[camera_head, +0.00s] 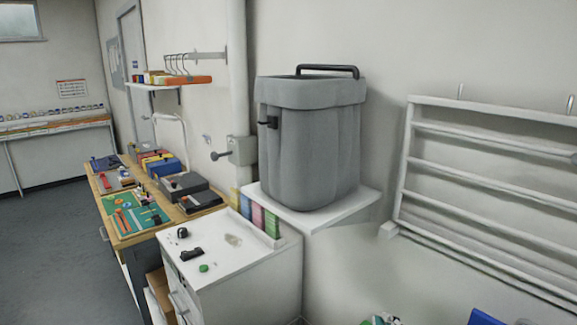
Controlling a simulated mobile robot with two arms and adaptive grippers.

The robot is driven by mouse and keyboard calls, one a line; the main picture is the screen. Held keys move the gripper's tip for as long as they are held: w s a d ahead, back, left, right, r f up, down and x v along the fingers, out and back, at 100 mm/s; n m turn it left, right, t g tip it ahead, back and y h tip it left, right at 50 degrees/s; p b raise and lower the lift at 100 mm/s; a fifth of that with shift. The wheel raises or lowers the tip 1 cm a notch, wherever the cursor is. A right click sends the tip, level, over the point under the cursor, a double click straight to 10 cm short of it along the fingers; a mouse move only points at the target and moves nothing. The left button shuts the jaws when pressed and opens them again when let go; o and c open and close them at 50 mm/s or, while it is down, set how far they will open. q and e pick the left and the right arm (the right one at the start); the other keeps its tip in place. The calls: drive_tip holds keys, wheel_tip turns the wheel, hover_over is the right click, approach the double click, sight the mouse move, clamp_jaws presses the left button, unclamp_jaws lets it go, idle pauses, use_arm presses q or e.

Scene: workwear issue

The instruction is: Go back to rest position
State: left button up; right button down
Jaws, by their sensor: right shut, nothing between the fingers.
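A small dark, white and green shape (381,319) shows at the bottom edge, right of centre, mostly cut off by the frame. It seems to be the tip of my right gripper, shut and empty, but too little shows to be sure. It appears apart from the white cabinet (245,270). My left gripper is not in view.
A grey bin (312,140) with a black handle stands on a white wall shelf (350,208). Small items lie on the cabinet top. A wooden workbench (120,236) holds tools and boxes. A white rack (480,180) is at right. Grey floor (50,260) is clear at left.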

drive_tip(key=s+d+f+m+g, duration=0.2)
drive_tip(key=s+f+m+g, duration=1.1)
drive_tip(key=s+f, duration=1)
wheel_tip(320, 180, down, 24)
drive_tip(key=s+n+g, duration=0.2)
drive_tip(key=s+d+f+g, duration=0.1)
drive_tip(key=s+d+f, duration=0.2)
drive_tip(key=s+f, duration=1.3)
drive_tip(key=shift+s+f, duration=0.3)
drive_tip(key=shift+f, duration=0.2)
drive_tip(key=shift+d, duration=0.1)
